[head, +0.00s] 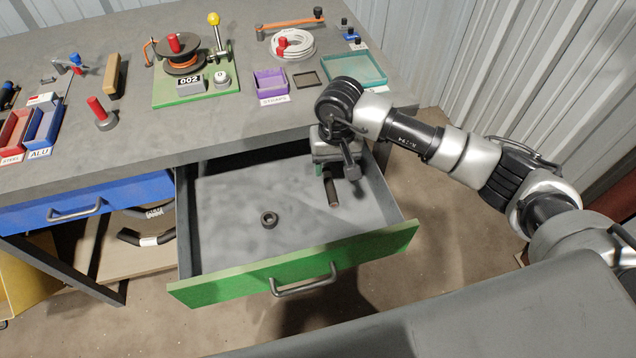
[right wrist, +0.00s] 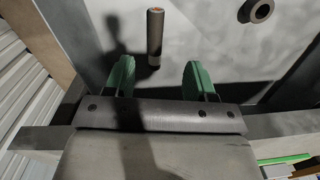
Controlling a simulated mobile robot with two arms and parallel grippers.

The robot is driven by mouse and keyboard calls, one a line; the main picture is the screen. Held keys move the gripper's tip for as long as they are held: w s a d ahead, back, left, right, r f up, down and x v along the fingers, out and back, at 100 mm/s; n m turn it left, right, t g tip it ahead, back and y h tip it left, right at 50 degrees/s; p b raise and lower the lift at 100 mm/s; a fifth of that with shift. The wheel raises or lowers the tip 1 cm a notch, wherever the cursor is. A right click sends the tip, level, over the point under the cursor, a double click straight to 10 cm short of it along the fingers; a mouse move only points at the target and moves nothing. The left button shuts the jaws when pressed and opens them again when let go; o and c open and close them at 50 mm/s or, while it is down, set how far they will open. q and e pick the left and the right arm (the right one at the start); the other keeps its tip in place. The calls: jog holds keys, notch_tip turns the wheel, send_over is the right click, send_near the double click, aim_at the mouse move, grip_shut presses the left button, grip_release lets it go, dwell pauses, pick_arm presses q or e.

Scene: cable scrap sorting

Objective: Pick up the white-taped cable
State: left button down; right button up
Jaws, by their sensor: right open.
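A short dark cable piece (head: 333,190) with a copper-coloured end lies in the open green drawer, near its right side. In the right wrist view this piece (right wrist: 155,36) is just beyond the fingertips, in line with the gap between them. A pale band shows at its near end; I cannot tell if it is white tape. My right gripper (head: 331,168) is low over the drawer, open and empty, with its green fingers (right wrist: 160,76) apart. Below the bench, a black curved cable (head: 130,237) has a white patch and lies on a board. My left gripper is not in view.
A dark ring (head: 268,219) lies mid-drawer; the floor around it is clear. The green drawer front (head: 300,265) and side walls stand up around it. The bench top (head: 200,130) overhangs its back. A closed blue drawer (head: 95,205) is to the left.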

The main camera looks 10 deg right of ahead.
send_over(332, 195)
jog(key=f, duration=0.5)
jog(key=shift+w+d, duration=0.25)
jog(key=shift+w, duration=0.1)
jog(key=shift+s+a+f+p, duration=0.15)
jog(key=shift+f+p, duration=0.2)
jog(key=shift+f, duration=1.05)
jog(key=shift+s+a+f+p, duration=0.15)
jog(key=shift+f+p, duration=0.2)
jog(key=shift+f, duration=1.05)
jog(key=shift+d, duration=0.1)
jog(key=shift+c, duration=0.3)
jog(key=c, duration=0.9)
jog(key=shift+r, duration=0.1)
